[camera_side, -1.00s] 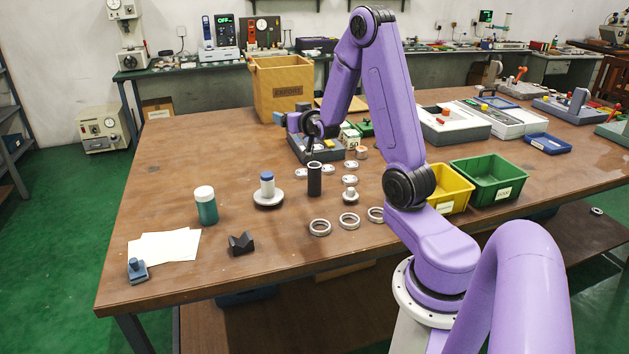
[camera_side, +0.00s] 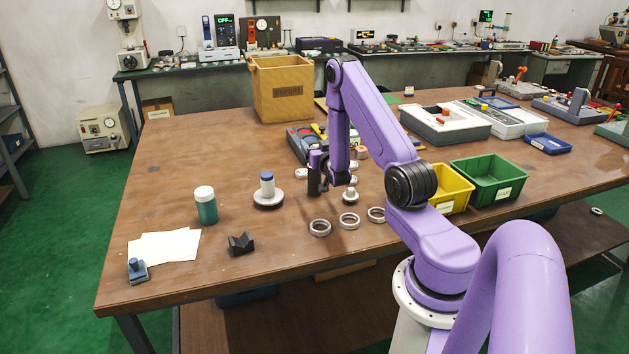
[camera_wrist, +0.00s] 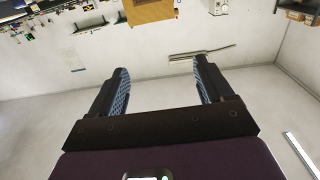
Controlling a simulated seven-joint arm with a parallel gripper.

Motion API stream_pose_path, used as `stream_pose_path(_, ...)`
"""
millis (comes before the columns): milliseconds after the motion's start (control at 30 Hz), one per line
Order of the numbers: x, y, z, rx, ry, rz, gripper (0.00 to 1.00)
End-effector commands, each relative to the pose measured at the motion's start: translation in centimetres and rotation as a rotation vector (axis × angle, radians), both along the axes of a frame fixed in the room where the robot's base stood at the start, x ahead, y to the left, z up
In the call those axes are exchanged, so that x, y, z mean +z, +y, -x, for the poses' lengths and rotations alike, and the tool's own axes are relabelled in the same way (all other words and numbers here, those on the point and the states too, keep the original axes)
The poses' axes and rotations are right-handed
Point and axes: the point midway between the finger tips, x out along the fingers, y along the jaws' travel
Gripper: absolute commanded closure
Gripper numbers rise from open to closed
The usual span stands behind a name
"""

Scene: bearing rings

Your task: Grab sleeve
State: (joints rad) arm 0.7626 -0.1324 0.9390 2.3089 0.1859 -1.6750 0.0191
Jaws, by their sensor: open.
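The sleeve is not visible in the wrist view.
Several metal rings (camera_side: 320,228) lie in front of the sleeve. A white flanged part with a blue top (camera_side: 267,186) and a green jar (camera_side: 205,206) stand left. A black V-block (camera_side: 241,243) lies front left. Yellow (camera_side: 455,186) and green (camera_side: 489,178) bins stand right.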

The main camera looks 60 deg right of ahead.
Motion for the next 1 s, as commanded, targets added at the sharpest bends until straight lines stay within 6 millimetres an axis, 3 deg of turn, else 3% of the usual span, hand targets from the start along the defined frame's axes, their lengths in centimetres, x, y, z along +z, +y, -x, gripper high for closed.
stream_pose_path(33,-1.9,0.0,0.0,0.001,0.007,-0.004,0.20)
stream_pose_path(100,-3.8,0.1,0.0,0.001,0.005,-0.004,0.20)
stream_pose_path(333,-8.1,0.0,0.0,0.000,0.000,0.000,0.20)
stream_pose_path(500,-8.9,-0.3,-0.3,0.000,-0.003,0.001,0.20)
stream_pose_path(1000,-8.8,-3.6,-3.4,0.000,-0.001,0.002,0.20)
